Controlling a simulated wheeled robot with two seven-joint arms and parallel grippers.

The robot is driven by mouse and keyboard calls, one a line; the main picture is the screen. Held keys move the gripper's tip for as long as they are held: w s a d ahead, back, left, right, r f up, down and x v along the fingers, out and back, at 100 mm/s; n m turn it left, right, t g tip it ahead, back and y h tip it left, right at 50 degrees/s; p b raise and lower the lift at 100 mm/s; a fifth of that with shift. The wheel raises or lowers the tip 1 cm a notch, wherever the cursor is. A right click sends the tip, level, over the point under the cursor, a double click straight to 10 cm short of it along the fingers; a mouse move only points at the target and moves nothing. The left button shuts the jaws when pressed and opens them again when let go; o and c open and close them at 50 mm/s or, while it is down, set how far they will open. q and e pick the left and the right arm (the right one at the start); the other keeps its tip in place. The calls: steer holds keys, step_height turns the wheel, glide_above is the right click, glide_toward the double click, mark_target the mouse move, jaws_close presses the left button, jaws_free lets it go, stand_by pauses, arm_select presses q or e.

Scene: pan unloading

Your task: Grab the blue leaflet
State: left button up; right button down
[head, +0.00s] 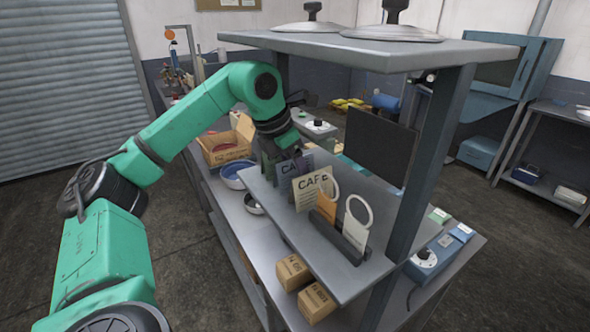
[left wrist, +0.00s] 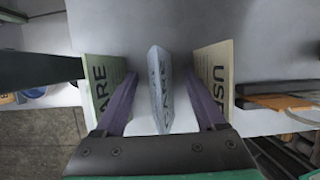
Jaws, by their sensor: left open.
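The blue leaflet (left wrist: 160,92) stands upright between the two fingers of my left gripper (left wrist: 161,80) in the left wrist view, with a visible gap on each side. In the head view the blue leaflet (head: 296,172) shows partly behind a cream leaflet (head: 307,195), and my left gripper (head: 284,160) is down at it on the grey shelf. My left gripper is open and holds nothing. A greenish leaflet (left wrist: 101,90) stands just outside its left finger and the cream leaflet (left wrist: 216,72) just outside its right finger. My right gripper is not in view.
A dark rack (head: 341,238) with an orange card (head: 326,208) and white ring-topped tags (head: 355,232) stands nearby on the shelf. A grey post (head: 432,160) and upper shelf (head: 370,47) are close. Small boxes (head: 293,272), a blue bowl (head: 236,174) and a cardboard box (head: 226,150) lie below.

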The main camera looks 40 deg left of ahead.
arm_select(q)
steer(key=shift+s, duration=0.15)
steer(key=shift+c, duration=0.6)
steer(key=c, duration=0.5)
jaws_close()
steer(key=shift+r, duration=0.1)
